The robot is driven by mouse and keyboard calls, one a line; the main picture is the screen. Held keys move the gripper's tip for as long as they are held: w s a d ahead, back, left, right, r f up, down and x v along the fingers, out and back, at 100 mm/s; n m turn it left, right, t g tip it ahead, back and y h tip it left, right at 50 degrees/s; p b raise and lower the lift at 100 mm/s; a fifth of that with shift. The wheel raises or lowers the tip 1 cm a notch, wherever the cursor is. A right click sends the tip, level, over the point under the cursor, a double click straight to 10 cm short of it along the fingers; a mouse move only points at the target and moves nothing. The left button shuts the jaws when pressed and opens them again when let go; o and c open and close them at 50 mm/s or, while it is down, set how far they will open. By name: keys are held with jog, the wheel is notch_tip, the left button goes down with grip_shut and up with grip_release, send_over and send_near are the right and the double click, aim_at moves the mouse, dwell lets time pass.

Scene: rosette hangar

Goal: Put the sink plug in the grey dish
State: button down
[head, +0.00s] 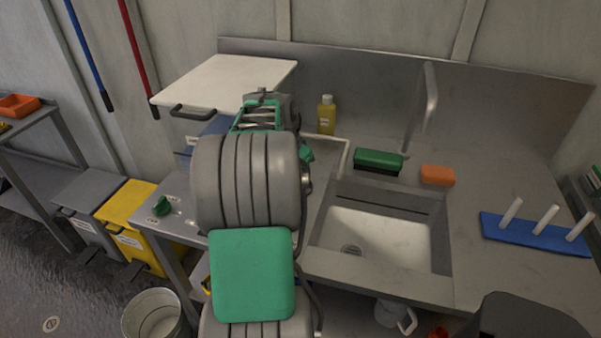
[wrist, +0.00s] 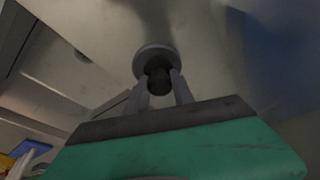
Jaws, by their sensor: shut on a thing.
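My gripper (wrist: 160,88) shows in the wrist view, with its two grey fingers shut on the sink plug (wrist: 155,58). The plug is a pale grey disc with a dark knob, and the fingers hold it by the knob. Below it the picture is a blurred, pale grey surface; I cannot tell how far under the plug this lies.
The sink basin (head: 379,239) lies right of my arm. Behind it are a yellow bottle (head: 326,116), a green brush or block (head: 378,161) and an orange sponge (head: 437,175). A blue peg rack (head: 530,236) stands at right.

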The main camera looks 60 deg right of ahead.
jog(key=shift+f, duration=0.1)
jog(key=shift+f, duration=0.15)
jog(key=c, duration=1.1)
grip_release()
jog(key=shift+r, duration=0.45)
jog(key=v, duration=1.1)
jog(key=shift+a+r, duration=0.15)
jog(key=shift+r, duration=0.15)
